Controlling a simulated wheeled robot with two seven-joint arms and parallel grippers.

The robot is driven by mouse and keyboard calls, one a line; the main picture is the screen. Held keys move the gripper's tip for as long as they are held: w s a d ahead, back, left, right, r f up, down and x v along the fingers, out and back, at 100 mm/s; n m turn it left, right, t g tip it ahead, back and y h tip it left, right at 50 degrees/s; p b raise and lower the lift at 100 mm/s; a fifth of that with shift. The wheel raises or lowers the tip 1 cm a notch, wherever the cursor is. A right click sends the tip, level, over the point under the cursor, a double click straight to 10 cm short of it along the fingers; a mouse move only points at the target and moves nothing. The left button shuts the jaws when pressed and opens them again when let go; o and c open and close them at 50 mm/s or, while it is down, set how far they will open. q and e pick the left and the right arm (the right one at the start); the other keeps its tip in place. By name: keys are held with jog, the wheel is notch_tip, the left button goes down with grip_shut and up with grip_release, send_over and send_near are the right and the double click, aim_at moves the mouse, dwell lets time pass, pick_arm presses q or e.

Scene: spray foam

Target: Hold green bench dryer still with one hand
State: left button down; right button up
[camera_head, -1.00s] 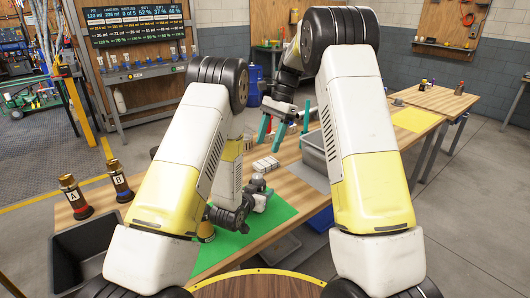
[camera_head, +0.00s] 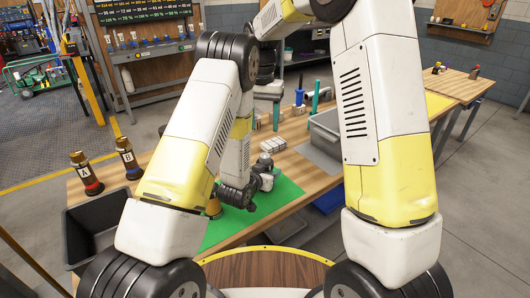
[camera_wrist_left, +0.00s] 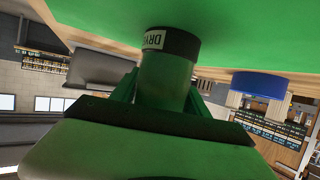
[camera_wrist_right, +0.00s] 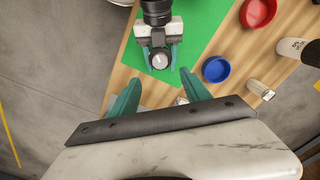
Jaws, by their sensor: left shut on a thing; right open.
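The green bench dryer (camera_wrist_left: 165,85) is a green cylinder with a black end band carrying a partly hidden "DRY" label, set against the green mat (camera_wrist_left: 105,15) in the left wrist view. My left gripper (camera_wrist_left: 160,95) is shut on its body, one finger on each side. In the right wrist view a round grey-white top (camera_wrist_right: 161,60) shows between my left gripper's teal fingers. In the head view my left arm mostly hides the dryer. My right gripper (camera_wrist_right: 160,95) is open and empty, above and apart from the dryer; its teal fingers also show in the head view (camera_head: 296,103).
A blue dish (camera_wrist_right: 216,69), a red dish (camera_wrist_right: 258,12) and a pale block (camera_wrist_right: 261,89) lie beside the mat. A grey bin (camera_head: 325,130) stands to the right on the bench. Bottles A (camera_head: 86,175) and B (camera_head: 128,160) stand at left, near a black bin (camera_head: 92,225).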

aim_at(265, 156)
notch_tip(265, 156, down, 12)
jog(key=shift+d+r, duration=0.1)
jog(key=shift+r, duration=0.1)
grip_shut()
dwell(0.4)
